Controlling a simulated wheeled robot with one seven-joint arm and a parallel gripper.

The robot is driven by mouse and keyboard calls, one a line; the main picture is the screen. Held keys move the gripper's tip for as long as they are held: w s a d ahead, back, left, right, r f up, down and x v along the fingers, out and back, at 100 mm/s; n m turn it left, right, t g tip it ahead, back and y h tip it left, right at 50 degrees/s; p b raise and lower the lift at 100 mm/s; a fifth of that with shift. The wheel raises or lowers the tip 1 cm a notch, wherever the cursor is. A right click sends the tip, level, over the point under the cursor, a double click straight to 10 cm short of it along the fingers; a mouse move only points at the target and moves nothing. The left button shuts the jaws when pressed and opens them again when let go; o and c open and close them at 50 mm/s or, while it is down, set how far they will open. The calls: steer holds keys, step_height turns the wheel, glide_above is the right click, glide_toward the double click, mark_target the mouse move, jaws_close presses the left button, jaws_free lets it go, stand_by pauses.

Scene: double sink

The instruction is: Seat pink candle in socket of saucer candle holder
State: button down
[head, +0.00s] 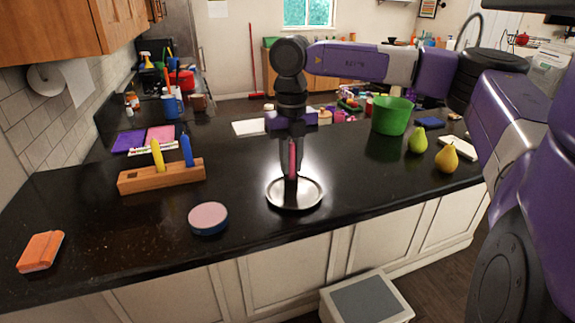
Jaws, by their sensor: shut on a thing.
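The pink candle (292,160) stands upright in my gripper (292,172), which is shut on it and points straight down. The candle is over the middle of a round silvery saucer candle holder (295,204) on the black counter. The gripper fingers hide part of the candle and the saucer's centre. I cannot tell whether the candle's lower end is inside the socket or just above it.
A wooden block (163,176) with a yellow and a blue candle stands left. A round pink-topped tin (208,218) and an orange box (41,251) lie near the front edge.

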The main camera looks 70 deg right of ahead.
steer(key=shift+f, duration=0.15)
steer(key=c, duration=1.3)
jaws_free()
step_height(320, 180, up, 12)
steer(key=shift+r+b, duration=0.25)
steer(key=shift+b, duration=0.9)
